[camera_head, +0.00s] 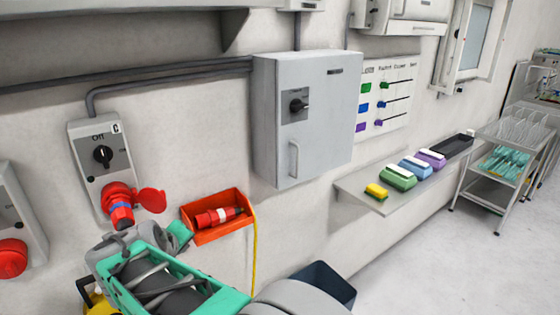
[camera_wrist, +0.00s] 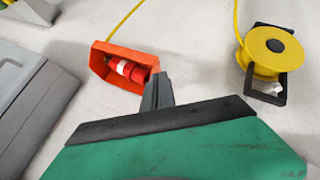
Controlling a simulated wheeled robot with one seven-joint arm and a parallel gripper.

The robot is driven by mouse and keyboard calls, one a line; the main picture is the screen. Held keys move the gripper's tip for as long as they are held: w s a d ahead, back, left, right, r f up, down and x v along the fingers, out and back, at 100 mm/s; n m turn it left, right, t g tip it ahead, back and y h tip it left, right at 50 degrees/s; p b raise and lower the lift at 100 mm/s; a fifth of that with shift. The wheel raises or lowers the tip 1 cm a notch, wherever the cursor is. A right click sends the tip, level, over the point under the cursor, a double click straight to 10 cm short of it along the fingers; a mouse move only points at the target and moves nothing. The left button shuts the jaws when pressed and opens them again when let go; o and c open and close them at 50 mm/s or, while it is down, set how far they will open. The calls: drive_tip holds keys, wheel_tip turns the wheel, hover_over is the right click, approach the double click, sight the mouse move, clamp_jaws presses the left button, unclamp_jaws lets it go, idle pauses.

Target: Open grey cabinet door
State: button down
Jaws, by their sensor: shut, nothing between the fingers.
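The grey cabinet (camera_head: 308,118) hangs on the wall in the head view, above and to the right of my arm. Its door looks closed. The door carries a black rotary switch (camera_head: 298,105) and a light vertical handle (camera_head: 294,159) near its lower left. My gripper (camera_wrist: 157,84) shows in the wrist view as dark fingers closed together, with nothing between them. It is apart from the cabinet, whose door and handle I cannot make out in the wrist view. In the head view my green and grey arm fills the lower left, and the fingertips are not clear.
An orange wall box (camera_head: 218,233) with a red plug (camera_head: 217,216) is below the cabinet. A switch box (camera_head: 101,160) with a red socket is left. A shelf (camera_head: 352,195) with coloured blocks and a metal cart (camera_head: 478,165) are right. A yellow reel (camera_wrist: 262,58) lies ahead.

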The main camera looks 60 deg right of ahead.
drive_tip(key=s+d+r+g+h, duration=0.1)
drive_tip(key=s+d+r+h, duration=0.1)
drive_tip(key=d, duration=0.4)
drive_tip(key=s+d+r+g+h, duration=0.1)
drive_tip(key=d+h, duration=0.1)
drive_tip(key=d, duration=0.3)
drive_tip(key=n+g+h, duration=0.1)
drive_tip(key=g+h, duration=0.4)
drive_tip(key=h, duration=0.1)
approach(286, 162)
drive_tip(key=s+a+r, duration=0.2)
drive_tip(key=d+p, duration=0.1)
drive_tip(key=d, duration=0.2)
drive_tip(key=d+p, duration=0.1)
drive_tip(key=d, duration=0.2)
drive_tip(key=d+p, duration=0.1)
drive_tip(key=d, duration=0.2)
drive_tip(key=shift+s+d+f, duration=0.1)
drive_tip(key=shift+s+d, duration=0.05)
drive_tip(key=shift+s, duration=0.2)
